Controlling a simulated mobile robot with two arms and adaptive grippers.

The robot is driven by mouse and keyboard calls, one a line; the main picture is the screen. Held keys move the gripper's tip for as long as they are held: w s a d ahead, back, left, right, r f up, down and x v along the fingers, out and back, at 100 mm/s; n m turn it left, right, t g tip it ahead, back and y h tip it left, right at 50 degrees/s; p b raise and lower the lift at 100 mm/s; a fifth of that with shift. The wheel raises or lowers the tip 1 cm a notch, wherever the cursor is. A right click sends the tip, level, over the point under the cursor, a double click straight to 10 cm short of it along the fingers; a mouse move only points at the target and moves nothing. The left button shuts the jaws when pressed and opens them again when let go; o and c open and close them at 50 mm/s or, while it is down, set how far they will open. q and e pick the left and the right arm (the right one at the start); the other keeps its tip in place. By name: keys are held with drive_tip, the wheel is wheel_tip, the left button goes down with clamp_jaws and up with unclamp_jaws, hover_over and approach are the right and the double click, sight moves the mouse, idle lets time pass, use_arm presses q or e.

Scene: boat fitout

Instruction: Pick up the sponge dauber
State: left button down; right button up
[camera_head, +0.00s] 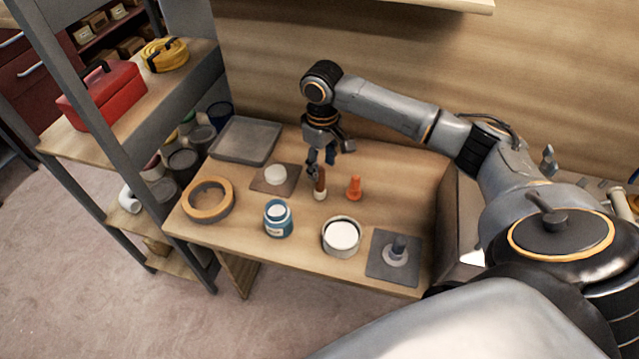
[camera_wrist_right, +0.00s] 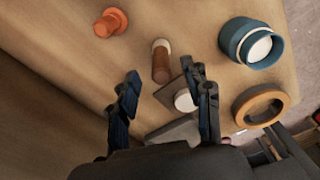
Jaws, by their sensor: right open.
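The sponge dauber (camera_head: 320,183), a brown cylinder with a pale end, stands on the wooden workbench (camera_head: 395,172) in the head view. It also shows in the right wrist view (camera_wrist_right: 160,62), beyond and between the fingertips. My right gripper (camera_head: 322,165) is open and empty, pointing down just above the dauber; its fingers partly overlap the dauber's top in the head view. In the right wrist view the fingers (camera_wrist_right: 162,76) are spread apart, with the dauber not between the pads. My left gripper is not in view.
An orange cone-like piece (camera_head: 354,188) stands close right of the dauber. A white disc on a brown pad (camera_head: 273,178) is to its left. A blue jar (camera_head: 278,218), white tin (camera_head: 341,236), tape roll (camera_head: 208,200) and grey tray (camera_head: 246,140) stand around. The wall is behind.

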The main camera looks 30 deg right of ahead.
sight(320, 180)
drive_tip(key=shift+f, duration=0.55)
wheel_tip(320, 180, down, 2)
drive_tip(key=shift+w+a+f, duration=0.1)
drive_tip(key=shift+w+f, duration=0.05)
wheel_tip(320, 180, down, 2)
drive_tip(key=shift+w+f, duration=0.15)
drive_tip(key=shift+f, duration=0.35)
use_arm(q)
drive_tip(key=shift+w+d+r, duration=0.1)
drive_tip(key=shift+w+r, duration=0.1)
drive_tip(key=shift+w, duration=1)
use_arm(e)
clamp_jaws()
